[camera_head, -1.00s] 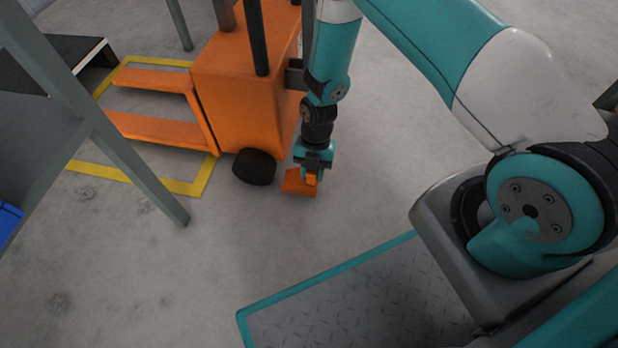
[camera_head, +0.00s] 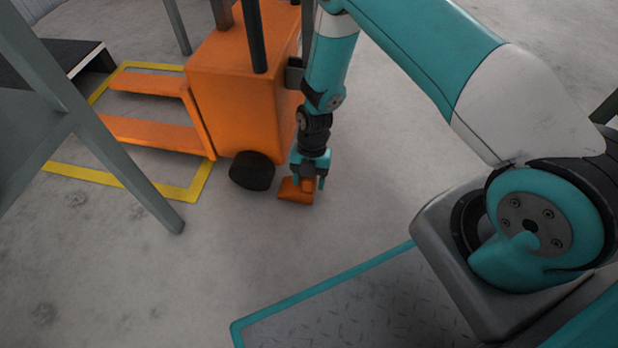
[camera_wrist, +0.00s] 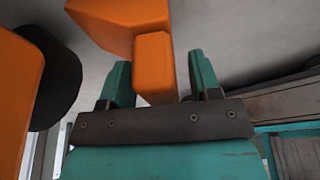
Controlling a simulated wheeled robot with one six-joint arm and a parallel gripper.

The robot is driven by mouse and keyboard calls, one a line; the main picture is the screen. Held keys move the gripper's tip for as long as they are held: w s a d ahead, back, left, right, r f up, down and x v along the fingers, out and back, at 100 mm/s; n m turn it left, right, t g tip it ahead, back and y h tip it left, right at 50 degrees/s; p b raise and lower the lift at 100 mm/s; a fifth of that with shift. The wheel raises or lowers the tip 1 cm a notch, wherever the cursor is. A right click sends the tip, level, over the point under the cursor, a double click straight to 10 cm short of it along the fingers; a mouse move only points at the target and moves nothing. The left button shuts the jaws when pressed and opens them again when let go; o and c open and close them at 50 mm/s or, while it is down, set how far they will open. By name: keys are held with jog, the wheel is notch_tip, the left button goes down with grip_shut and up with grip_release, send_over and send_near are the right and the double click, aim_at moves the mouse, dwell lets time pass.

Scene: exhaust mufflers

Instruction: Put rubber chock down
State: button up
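The orange rubber chock (camera_head: 295,193) is on the floor just right of the dark wheel (camera_head: 252,172) of the orange pallet truck (camera_head: 236,95). A small gap shows between chock and wheel. In the wrist view, the chock (camera_wrist: 125,14) has a block-shaped grip part (camera_wrist: 154,62) that stands between my fingers. My gripper (camera_head: 309,181) points down over the chock. In the wrist view my gripper (camera_wrist: 160,78) has its fingers spread, with a clear gap on the grip's right side and little gap on its left. The chock's underside is hidden.
A yellow floor outline (camera_head: 185,193) surrounds the truck's orange forks (camera_head: 150,132). A grey frame leg (camera_head: 130,175) stands at left. A black-topped platform (camera_head: 60,55) is at the far left. The floor in front of the chock is clear.

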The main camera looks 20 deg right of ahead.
jog(key=p+v, duration=0.5)
jog(key=v, duration=0.3)
jog(key=shift+f, duration=0.1)
